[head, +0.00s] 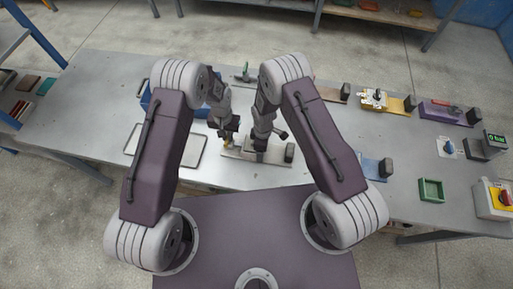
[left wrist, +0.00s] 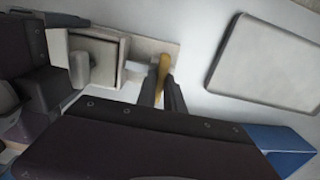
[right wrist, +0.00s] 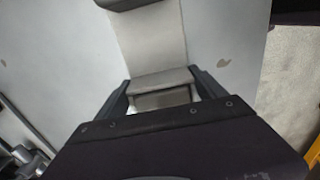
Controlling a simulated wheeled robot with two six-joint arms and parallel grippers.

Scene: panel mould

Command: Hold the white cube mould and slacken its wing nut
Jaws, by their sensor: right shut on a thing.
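The white cube mould (head: 258,146) sits on a pale base plate (head: 232,154) on the table. My right gripper (right wrist: 162,84) is shut on the mould, one finger against each side of its pale block (right wrist: 162,97). The left wrist view shows the mould as a square box (left wrist: 93,62) at the upper left. The wing nut is yellow (left wrist: 163,68) and stands beside the mould. My left gripper (left wrist: 162,88) has its narrow fingertips on either side of the wing nut; whether they press on it cannot be seen. In the head view my arms partly hide both.
A pale tray (head: 190,160) lies left of the mould, with a blue bin (head: 150,97) behind it. Other fixtures stand to the right, including a yellow one (head: 385,101) and a purple one (head: 440,111). A green tray (head: 431,190) and a switch box (head: 494,198) are at the far right.

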